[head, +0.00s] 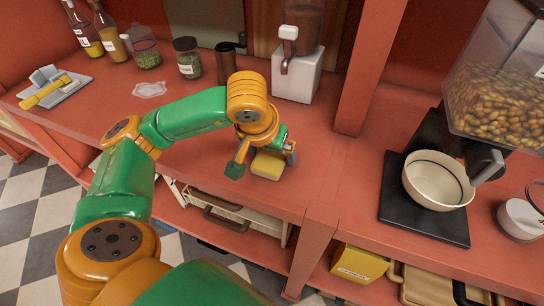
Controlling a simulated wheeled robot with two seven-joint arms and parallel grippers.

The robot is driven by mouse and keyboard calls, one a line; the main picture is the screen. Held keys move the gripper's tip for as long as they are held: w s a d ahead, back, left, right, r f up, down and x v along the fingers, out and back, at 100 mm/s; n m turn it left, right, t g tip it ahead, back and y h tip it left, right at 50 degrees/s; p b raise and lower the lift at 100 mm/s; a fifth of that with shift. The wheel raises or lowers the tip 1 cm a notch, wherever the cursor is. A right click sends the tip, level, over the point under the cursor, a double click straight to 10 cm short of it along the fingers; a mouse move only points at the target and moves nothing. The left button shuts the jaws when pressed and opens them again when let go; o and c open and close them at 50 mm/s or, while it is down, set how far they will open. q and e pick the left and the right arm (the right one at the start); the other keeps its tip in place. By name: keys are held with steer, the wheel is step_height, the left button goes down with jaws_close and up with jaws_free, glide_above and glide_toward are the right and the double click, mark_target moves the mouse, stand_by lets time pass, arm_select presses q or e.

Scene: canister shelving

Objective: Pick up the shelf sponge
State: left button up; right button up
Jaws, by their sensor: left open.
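The shelf sponge (268,164) is a small yellow block with a paler side. It lies on the red counter near its front edge, in the middle of the head view. My left gripper (262,164) is open over the sponge. One green finger shows at its left and the other finger at its right, so the sponge sits between or just below them. I cannot tell whether the fingers touch it. My right gripper is not in view.
Behind stand a white dispenser (297,75), a dark grinder (226,62) and a jar (187,58). A red post (366,75) rises to the right. Further right, a bowl (436,182) sits on a black mat (400,212). A clear spill (150,89) lies at left.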

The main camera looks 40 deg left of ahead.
mark_target(268, 155)
arm_select(q)
steer(key=shift+f, duration=0.2)
stand_by(0.4)
steer(key=c, duration=1.2)
steer(key=shift+o, duration=0.2)
steer(key=shift+r, duration=0.55)
steer(key=r, duration=0.3)
steer(key=shift+s+a+r+b, duration=0.1)
steer(key=shift+a+r+b, duration=0.05)
steer(key=shift+a+b, duration=0.15)
steer(key=s+a+r+p, duration=0.1)
steer(key=s+a+r, duration=0.7)
steer(key=a+r, duration=0.1)
steer(key=shift+s+a, duration=0.35)
steer(key=shift+a, duration=0.25)
steer(key=shift+r, duration=0.1)
